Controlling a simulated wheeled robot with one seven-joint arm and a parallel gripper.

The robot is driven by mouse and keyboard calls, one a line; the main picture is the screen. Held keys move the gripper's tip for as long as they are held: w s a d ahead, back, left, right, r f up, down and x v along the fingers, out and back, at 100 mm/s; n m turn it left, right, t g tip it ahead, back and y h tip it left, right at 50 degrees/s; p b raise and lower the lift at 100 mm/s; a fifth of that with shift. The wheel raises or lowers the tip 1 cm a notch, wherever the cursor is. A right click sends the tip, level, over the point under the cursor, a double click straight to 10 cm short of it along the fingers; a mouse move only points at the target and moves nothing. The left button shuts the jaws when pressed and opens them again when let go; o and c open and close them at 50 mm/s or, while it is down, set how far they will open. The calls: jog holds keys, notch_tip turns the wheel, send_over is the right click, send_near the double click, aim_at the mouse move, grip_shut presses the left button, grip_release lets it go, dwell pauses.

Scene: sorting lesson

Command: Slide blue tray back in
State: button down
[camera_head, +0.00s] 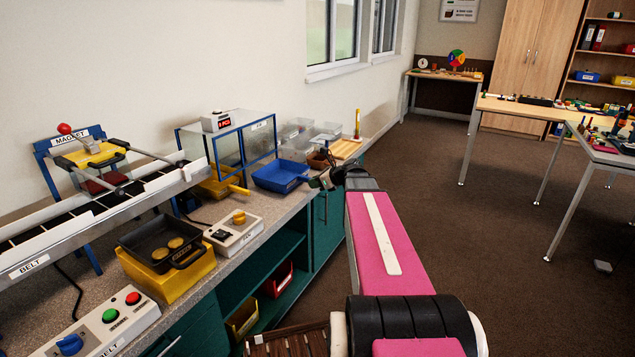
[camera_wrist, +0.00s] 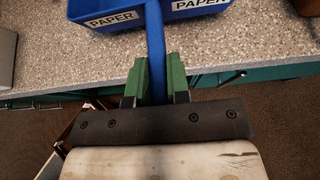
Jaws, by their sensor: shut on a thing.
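The blue tray (camera_head: 279,176) stands on the counter in front of a glass case with a blue frame, and looks outside it. In the wrist view the tray (camera_wrist: 118,17) carries PAPER labels, and its blue handle (camera_wrist: 156,52) runs down toward me. My gripper (camera_wrist: 156,80) has its green fingers on both sides of the handle and is shut on it, at the counter's front edge. In the head view my gripper (camera_head: 322,180) is small and dark at the end of the pink arm. The blue-framed case (camera_head: 229,145) has a yellow tray (camera_head: 222,188) at its left part.
A control box with a yellow knob (camera_head: 234,232) and a black pan (camera_head: 160,246) on a yellow block stand left of the case. Clear bins (camera_head: 327,130) and a wooden board (camera_head: 346,149) stand behind the blue tray. The floor right of the counter is open.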

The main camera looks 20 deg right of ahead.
aim_at(267, 175)
jog(key=shift+w+a+f, duration=0.2)
jog(key=shift+w+a, duration=6.85)
jog(key=shift+f, duration=0.35)
jog(key=c, duration=1)
grip_release()
